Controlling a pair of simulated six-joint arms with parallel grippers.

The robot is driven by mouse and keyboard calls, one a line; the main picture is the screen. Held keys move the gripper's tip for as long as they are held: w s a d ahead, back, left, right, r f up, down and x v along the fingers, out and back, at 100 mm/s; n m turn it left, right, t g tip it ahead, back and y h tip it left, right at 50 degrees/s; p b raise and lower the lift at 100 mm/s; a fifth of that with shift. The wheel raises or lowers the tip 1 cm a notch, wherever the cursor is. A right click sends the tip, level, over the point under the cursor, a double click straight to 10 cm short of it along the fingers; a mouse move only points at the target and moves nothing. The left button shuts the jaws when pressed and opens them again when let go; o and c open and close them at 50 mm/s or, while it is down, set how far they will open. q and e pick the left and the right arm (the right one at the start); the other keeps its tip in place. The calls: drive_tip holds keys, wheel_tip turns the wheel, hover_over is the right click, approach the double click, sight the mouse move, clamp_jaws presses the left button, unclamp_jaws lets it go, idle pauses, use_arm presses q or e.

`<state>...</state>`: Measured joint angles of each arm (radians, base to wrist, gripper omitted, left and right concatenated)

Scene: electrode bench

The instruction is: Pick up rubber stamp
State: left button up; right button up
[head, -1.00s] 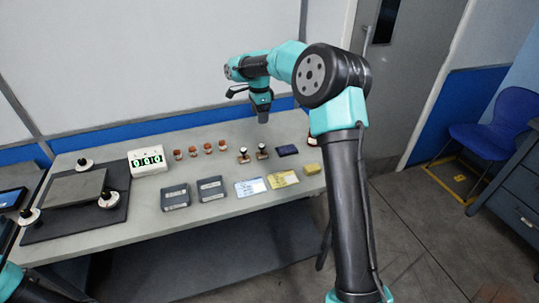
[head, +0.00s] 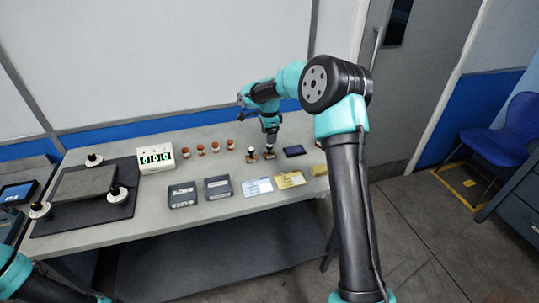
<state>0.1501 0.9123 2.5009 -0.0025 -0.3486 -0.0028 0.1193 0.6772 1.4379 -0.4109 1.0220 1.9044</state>
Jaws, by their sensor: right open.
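Two small stamps with light bases stand at the back right of the bench. The left rubber stamp (head: 251,157) is in clear view. The right rubber stamp (head: 269,154) stands directly under my right gripper (head: 271,141), and its upper part is partly hidden by the fingers. My right gripper points down and is open, with its fingertips at or just above the top of that stamp. I cannot tell whether they touch. My left arm shows only at the lower left, and its gripper is out of view.
Several small red-brown items stand to the left. Blue (head: 259,186) and yellow (head: 290,180) cards and two dark boxes (head: 182,195) lie nearer the front.

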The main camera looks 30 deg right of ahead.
sight(269, 151)
drive_tip(key=shift+f, duration=1.55)
drive_tip(key=shift+s+f, duration=0.2)
drive_tip(key=shift+f, duration=2.4)
drive_tip(key=c, duration=1)
drive_tip(key=shift+c, duration=0.2)
drive_tip(key=shift+r, duration=0.1)
